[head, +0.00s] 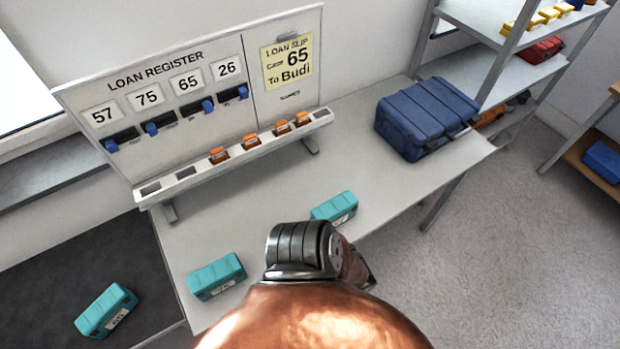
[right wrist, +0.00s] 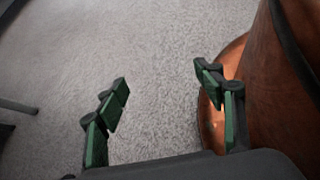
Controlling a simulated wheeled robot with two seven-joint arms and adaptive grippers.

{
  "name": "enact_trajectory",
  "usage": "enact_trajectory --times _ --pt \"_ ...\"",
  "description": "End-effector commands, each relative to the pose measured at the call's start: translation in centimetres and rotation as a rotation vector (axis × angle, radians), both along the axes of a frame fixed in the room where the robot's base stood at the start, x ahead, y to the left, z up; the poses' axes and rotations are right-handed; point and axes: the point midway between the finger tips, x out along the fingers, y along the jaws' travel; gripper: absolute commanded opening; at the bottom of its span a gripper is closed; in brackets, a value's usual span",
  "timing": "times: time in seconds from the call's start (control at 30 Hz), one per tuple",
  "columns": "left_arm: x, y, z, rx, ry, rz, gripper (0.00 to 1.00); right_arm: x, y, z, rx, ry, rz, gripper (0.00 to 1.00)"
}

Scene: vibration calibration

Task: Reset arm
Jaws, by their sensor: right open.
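My right gripper (right wrist: 165,90) shows in the right wrist view with its two green-padded fingers spread apart. Nothing is between them, and grey carpet lies below. My copper-coloured body is close beside its right finger. In the head view, a dark jointed part of mine and a copper part cover the bottom centre and hide some of the table. No gripper fingers can be made out in the head view, and my left gripper is not seen.
The white table (head: 390,190) holds a loan register board (head: 200,100), a blue case (head: 425,115) and teal cases (head: 216,275) (head: 335,207). Another teal case (head: 107,310) lies on a dark surface (head: 60,265) at left. A shelf rack (head: 500,60) stands behind right; carpet (head: 520,250) is open at right.

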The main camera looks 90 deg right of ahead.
Motion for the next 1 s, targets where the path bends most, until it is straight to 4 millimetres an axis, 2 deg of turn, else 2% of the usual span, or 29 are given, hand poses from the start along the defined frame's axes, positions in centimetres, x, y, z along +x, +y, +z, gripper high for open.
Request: enact_trajectory --times 0.17,0.37,0.5,0.6,0.7,1.0 --pt "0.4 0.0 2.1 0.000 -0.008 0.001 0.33 2.8 -2.3 -2.0 -0.038 -0.187 0.043 0.62" --pt "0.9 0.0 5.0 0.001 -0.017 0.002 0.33 8.1 -5.9 -3.5 -0.087 -0.461 0.162 0.62" --pt "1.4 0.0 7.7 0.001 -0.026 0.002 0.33 13.1 -8.5 -3.4 -0.112 -0.703 0.312 0.62" --pt "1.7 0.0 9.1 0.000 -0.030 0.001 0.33 16.3 -9.4 -2.8 -0.115 -0.845 0.419 0.62" --pt "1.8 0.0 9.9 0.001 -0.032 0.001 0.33 18.3 -9.7 -2.2 -0.114 -0.939 0.495 0.62" --pt "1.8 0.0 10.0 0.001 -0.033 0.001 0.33 18.7 -9.7 -2.1 -0.112 -0.958 0.510 0.62"
